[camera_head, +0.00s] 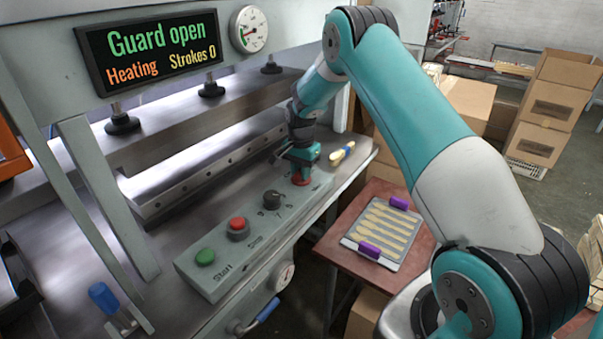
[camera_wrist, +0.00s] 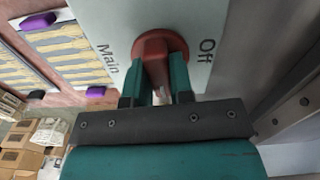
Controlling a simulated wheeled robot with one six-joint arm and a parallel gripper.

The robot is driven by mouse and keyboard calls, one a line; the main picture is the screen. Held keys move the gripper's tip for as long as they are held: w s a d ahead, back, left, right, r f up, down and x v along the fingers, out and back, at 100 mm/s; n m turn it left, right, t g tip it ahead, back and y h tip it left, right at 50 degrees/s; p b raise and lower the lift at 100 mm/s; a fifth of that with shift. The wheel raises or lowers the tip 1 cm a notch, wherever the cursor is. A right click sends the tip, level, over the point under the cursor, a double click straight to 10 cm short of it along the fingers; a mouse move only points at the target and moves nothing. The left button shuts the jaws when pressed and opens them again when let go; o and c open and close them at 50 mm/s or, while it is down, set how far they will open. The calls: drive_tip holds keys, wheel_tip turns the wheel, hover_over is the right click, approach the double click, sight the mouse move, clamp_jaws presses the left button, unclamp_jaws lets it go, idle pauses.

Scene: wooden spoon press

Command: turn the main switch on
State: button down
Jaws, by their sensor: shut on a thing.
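The main switch is a red rotary knob at the far end of the grey control panel (camera_head: 222,262). The red knob (camera_wrist: 153,50) shows in the wrist view between the labels "Main" and "Off"; its red base also shows in the head view (camera_head: 301,179). My gripper (camera_wrist: 160,80) is shut on the knob, with one teal finger on each side. In the head view my gripper (camera_head: 301,158) comes down onto the panel end and hides most of the knob. The display (camera_head: 160,50) reads "Guard open", "Heating", "Strokes 0".
A red stop button (camera_head: 238,225), a green start button (camera_head: 205,257) and a black dial (camera_head: 272,199) sit along the panel. A tray of wooden spoons (camera_head: 350,236) rests on a side table.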

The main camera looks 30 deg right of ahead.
drive_tip(key=shift+r+m, duration=0.1)
drive_tip(key=shift+m, duration=0.4)
drive_tip(key=c, duration=1)
unclamp_jaws()
wheel_tip(320, 180, up, 17)
drive_tip(key=b, duration=0.3)
drive_tip(key=shift+r, duration=0.2)
